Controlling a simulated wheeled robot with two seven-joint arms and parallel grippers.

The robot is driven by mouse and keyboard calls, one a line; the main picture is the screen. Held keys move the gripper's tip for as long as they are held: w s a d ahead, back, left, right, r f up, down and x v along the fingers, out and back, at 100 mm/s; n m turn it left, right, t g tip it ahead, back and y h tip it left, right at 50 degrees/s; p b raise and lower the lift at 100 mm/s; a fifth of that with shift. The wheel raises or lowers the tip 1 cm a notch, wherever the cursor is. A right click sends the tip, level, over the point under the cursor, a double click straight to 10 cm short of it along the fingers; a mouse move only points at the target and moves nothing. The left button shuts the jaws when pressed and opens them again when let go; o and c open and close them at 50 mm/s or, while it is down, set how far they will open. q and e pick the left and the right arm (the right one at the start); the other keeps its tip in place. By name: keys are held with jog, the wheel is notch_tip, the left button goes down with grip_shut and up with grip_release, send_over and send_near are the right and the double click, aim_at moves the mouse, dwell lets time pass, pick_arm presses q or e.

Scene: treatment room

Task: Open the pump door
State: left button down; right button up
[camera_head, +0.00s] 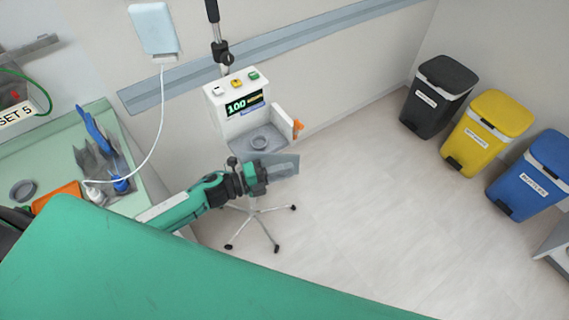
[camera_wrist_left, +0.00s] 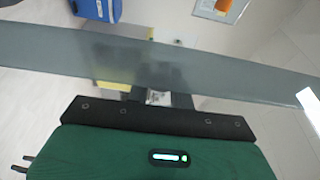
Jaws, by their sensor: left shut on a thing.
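The pump (camera_head: 232,98) is a white box on a pole with a lit "100" display and buttons on top. Its lower front recess (camera_head: 259,143) is uncovered and shows a round grey part. The pump door (camera_head: 284,166) is a grey see-through panel standing out in front of the recess; it spans the left wrist view (camera_wrist_left: 60,50). My left gripper (camera_head: 259,177) is shut at the door, apparently on its handle, whose grip is partly hidden by the jaws. An orange latch (camera_head: 298,128) sits on the pump's right side. My right gripper is not in view.
A drip bag (camera_head: 153,28) hangs at the left, its tube running down to the green-topped counter (camera_head: 60,150). Black (camera_head: 437,97), yellow (camera_head: 487,132) and blue (camera_head: 533,175) bins stand along the right wall. The floor between is clear. A green surface (camera_head: 150,270) fills the foreground.

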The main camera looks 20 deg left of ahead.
pick_arm(q)
jog(key=s+m+g+h+b, duration=0.1)
jog(key=g, duration=0.1)
jog(key=s+m+g+h, duration=0.1)
jog(key=shift+s+a+m+g+b, duration=0.2)
jog(key=shift+s+m+g+b, duration=0.2)
dwell(0.3)
jog(key=c, duration=1.3)
grip_release()
